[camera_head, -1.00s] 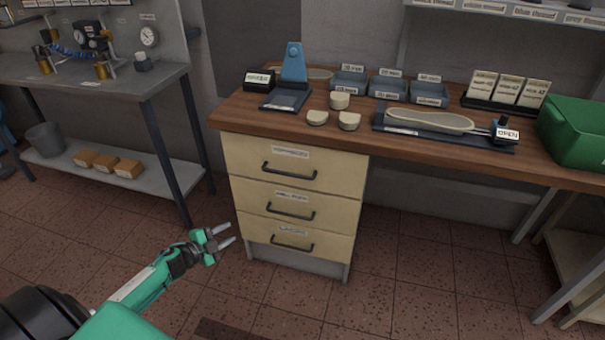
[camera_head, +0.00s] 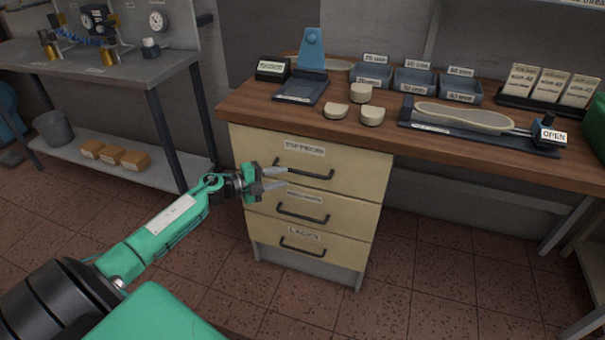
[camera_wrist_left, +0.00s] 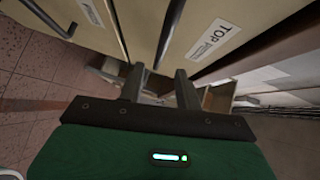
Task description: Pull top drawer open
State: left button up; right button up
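The top drawer (camera_head: 345,165) is the upper of three cream drawer fronts under the wooden bench, and it is shut. Its dark bar handle (camera_head: 312,173) sits below a white label (camera_head: 304,149). My left gripper (camera_head: 283,178) is open, with its two fingers apart, near the left end of this handle and partly in front of the drawer face. In the left wrist view the fingers (camera_wrist_left: 158,80) are apart, and the top handle (camera_wrist_left: 168,32) runs toward the space between them. I cannot tell whether they touch it. My right gripper is in neither view.
The middle drawer handle (camera_head: 302,213) and bottom drawer handle (camera_head: 302,247) lie just below; both drawers are shut. The bench top (camera_head: 255,104) overhangs the drawers. A metal table (camera_head: 120,65) stands to the left. The floor before the drawers is clear.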

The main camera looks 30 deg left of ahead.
aim_at(302, 173)
pick_arm(q)
jog(key=x, duration=0.8)
jog(key=shift+d, duration=0.1)
grip_shut()
